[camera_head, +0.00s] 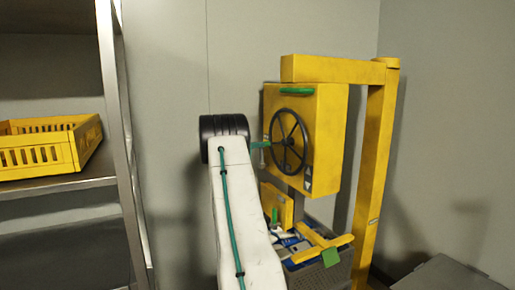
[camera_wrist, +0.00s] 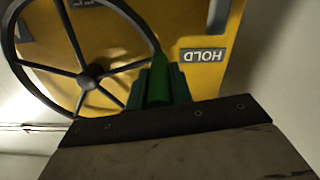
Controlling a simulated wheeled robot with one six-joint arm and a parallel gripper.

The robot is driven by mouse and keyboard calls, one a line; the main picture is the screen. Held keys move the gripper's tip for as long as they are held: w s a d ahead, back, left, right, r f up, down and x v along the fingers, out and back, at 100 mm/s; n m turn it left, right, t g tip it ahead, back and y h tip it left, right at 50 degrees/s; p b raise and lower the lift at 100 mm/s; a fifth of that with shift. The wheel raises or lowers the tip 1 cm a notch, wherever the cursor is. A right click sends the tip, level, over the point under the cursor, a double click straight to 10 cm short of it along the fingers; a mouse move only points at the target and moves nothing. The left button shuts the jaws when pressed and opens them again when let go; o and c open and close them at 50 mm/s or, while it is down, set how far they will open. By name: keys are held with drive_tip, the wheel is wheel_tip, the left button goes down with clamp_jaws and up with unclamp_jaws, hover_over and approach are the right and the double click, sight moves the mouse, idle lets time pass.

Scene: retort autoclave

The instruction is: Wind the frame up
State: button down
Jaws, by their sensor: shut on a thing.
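A dark spoked handwheel (camera_head: 288,140) is on the front of a yellow box (camera_head: 328,125) hung from a yellow post and beam. In the wrist view the handwheel (camera_wrist: 88,82) fills the upper left. My gripper (camera_head: 264,145) is at the wheel's left rim. In the wrist view its green fingers (camera_wrist: 158,82) are shut around a green grip (camera_wrist: 157,88) at the rim. A yellow crossed frame (camera_head: 318,247) is below the box, over a grey crate (camera_head: 338,272) holding mixed items. My arm hides part of the crate's left side.
A yellow post (camera_head: 373,170) stands right of the box. A green handle (camera_head: 297,91) is near the box's top. A HOLD label (camera_wrist: 203,55) shows upside down. A metal shelf (camera_head: 60,187) at left bears a yellow crate (camera_head: 45,150).

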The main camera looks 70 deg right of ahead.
drive_tip(key=shift+r, duration=0.15)
drive_tip(key=c, duration=1.3)
unclamp_jaws()
drive_tip(key=shift+s+d, duration=0.1)
drive_tip(key=shift+s, duration=0.05)
drive_tip(key=shift+o, duration=0.2)
drive_tip(key=shift+w+a, duration=0.25)
drive_tip(key=shift+w, duration=0.05)
drive_tip(key=v, duration=0.7)
drive_tip(key=shift+a, duration=0.15)
